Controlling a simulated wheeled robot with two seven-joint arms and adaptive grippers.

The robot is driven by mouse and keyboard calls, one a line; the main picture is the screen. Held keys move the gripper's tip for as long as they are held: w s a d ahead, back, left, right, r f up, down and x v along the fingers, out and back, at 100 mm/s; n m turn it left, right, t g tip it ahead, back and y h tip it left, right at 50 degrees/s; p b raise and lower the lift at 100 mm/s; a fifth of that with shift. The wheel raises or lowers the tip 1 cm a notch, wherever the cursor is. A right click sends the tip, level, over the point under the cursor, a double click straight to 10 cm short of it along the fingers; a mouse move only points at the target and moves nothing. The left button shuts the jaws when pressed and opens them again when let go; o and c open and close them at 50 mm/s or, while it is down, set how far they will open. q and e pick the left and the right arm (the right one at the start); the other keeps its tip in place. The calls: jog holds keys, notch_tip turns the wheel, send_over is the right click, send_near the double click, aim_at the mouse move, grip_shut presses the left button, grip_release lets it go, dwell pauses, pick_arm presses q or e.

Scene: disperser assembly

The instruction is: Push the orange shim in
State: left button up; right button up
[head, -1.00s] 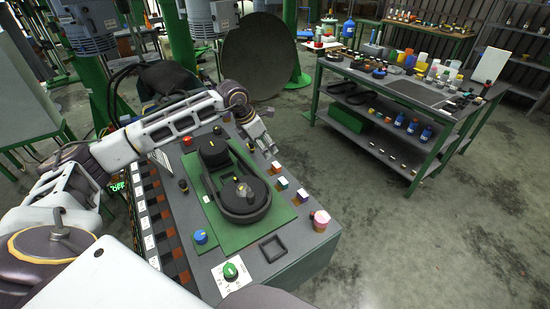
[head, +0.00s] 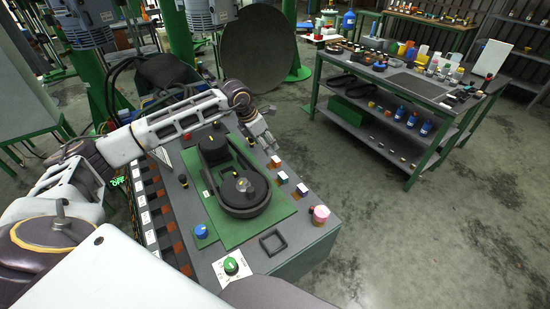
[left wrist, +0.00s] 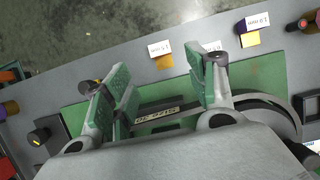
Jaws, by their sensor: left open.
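My left gripper (head: 266,139) hangs over the far right part of the grey machine panel. In the left wrist view its two green-padded fingers (left wrist: 158,88) are spread apart with nothing held between them. An orange-sided block, likely the orange shim (left wrist: 163,61), sits beside the green plate with a white label against it. It lies just beyond the gap between the fingers, apart from them. In the head view a small orange and white block (head: 275,162) stands on the panel just below the gripper. Which block is the shim is hard to tell. My right gripper is not in view.
A green plate (head: 240,232) carries two dark pulleys with a belt (head: 241,192). Other blocks line the panel's right edge, with a pink-topped cylinder (head: 320,215) at the near end. A blue knob (head: 201,231) and a green knob (head: 231,266) stand in front. A workbench (head: 412,90) is farther right.

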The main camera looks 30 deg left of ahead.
aim_at(276, 159)
pick_arm(q)
jog(key=p+x, duration=0.2)
jog(key=x, duration=0.9)
jog(key=shift+c, duration=0.5)
grip_shut()
